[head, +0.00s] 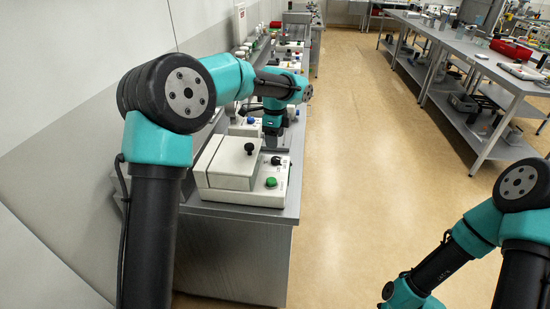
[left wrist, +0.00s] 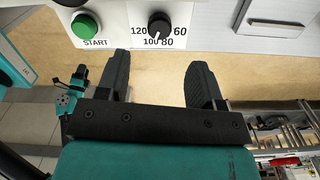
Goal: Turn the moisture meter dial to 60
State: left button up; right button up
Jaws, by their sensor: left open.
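The moisture meter dial is a black knob (left wrist: 159,25) on a white panel, at the top of the left wrist view. The numbers 120, 100, 80 and 60 show around it, with 60 at its right; where its pointer stands is too small to tell. In the head view the dial (head: 276,160) sits on the white meter (head: 228,167). My left gripper (left wrist: 159,72) is open and empty, its fingers apart in front of the dial, not touching it.
A green START button (left wrist: 85,28) is left of the dial in the left wrist view. Other devices line the bench behind. My right arm is over open floor; its fingers cannot be made out.

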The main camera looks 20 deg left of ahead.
aim_at(275, 158)
pick_arm(q)
notch_tip(275, 158, down, 9)
jog(key=shift+r, duration=0.1)
dwell(0.4)
jog(key=c, duration=0.9)
jog(key=shift+n, duration=0.8)
jog(key=o, duration=0.9)
